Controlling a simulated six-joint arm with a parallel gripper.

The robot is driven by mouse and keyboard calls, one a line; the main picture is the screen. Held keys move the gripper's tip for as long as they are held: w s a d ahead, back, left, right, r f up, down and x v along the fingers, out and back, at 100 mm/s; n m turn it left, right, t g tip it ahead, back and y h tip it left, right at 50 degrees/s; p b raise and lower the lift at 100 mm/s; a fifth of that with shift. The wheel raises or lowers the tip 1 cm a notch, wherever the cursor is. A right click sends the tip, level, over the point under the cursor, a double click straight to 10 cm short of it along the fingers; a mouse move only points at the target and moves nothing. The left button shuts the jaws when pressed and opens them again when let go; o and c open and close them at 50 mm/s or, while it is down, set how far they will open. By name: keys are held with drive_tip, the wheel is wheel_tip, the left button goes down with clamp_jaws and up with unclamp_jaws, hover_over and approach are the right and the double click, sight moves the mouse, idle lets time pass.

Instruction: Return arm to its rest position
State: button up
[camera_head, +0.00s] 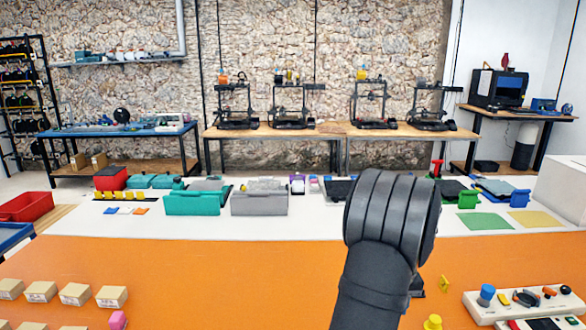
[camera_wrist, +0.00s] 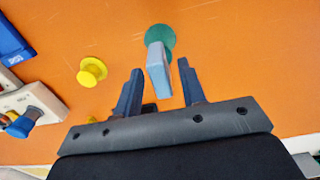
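My arm (camera_head: 375,270) rises from the bottom of the head view, right of centre, over the orange table (camera_head: 230,275). Its rounded dark joint hides my gripper there. In the wrist view my gripper (camera_wrist: 160,66) is open, its two dark blue fingers apart. A grey-blue upright piece (camera_wrist: 157,72) with a round green part (camera_wrist: 161,38) shows beyond and between the fingertips, with gaps on both sides. It does not look gripped.
A yellow knob-like piece (camera_wrist: 91,72) lies left of the fingers. A pale panel with knobs (camera_head: 490,308) is at the right front. Small cardboard boxes (camera_head: 75,294) stand at left. Teal (camera_head: 192,204) and grey (camera_head: 259,203) bins stand farther back. The orange middle is clear.

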wheel_tip(320, 180, down, 2)
drive_tip(key=shift+r, duration=2.15)
